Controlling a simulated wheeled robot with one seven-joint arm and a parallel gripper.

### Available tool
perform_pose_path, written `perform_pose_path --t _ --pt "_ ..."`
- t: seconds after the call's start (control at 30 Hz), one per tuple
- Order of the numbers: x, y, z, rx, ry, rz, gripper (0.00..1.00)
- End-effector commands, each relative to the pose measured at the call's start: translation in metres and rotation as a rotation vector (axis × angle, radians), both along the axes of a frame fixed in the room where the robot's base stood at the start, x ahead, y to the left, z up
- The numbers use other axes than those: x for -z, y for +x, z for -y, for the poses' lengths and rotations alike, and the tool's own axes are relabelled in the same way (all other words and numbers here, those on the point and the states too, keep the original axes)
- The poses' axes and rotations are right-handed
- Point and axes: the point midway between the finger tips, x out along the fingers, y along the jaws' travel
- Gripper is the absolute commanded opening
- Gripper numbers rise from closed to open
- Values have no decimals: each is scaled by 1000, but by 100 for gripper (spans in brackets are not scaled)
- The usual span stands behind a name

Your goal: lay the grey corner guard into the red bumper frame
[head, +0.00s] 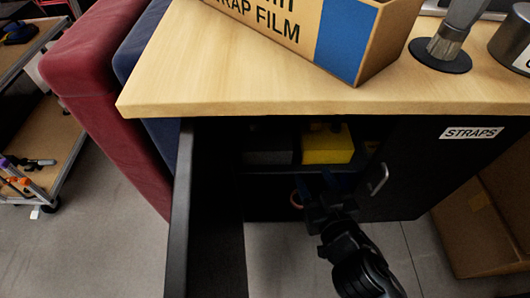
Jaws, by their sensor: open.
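My gripper (319,188) reaches into the dark open cabinet under the bench top, its fingers apart and seemingly empty. It is just below and in front of a yellow block (327,147) on the cabinet's shelf. A dark grey block (268,151) sits left of the yellow one; I cannot tell whether it is the grey corner guard. No red bumper frame can be made out for sure. A large red padded piece (108,85) stands left of the bench, well away from my gripper.
The cabinet's open door (180,215) stands out at the left; the STRAPS door (440,165) is at the right. A WRAP FILM box (305,30) and a brush (450,38) are on the bench top (220,75). A cardboard box (485,220) stands on the floor right.

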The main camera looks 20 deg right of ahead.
Motion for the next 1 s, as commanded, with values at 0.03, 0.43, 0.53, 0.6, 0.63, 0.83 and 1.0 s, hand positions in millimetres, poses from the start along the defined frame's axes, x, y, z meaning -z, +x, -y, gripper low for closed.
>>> perform_pose_path --t 0.03,0.43,0.53,0.6,0.63,0.83,1.0 --pt "18 29 -1 25 -4 30 55" --pt "8 153 -4 196 0 214 55" --pt "2 162 -4 209 3 232 55" --pt "1 169 -2 213 3 237 55" --pt "0 172 -1 214 3 238 55" --pt "1 191 4 214 3 236 55" --pt "5 213 9 215 3 236 55"
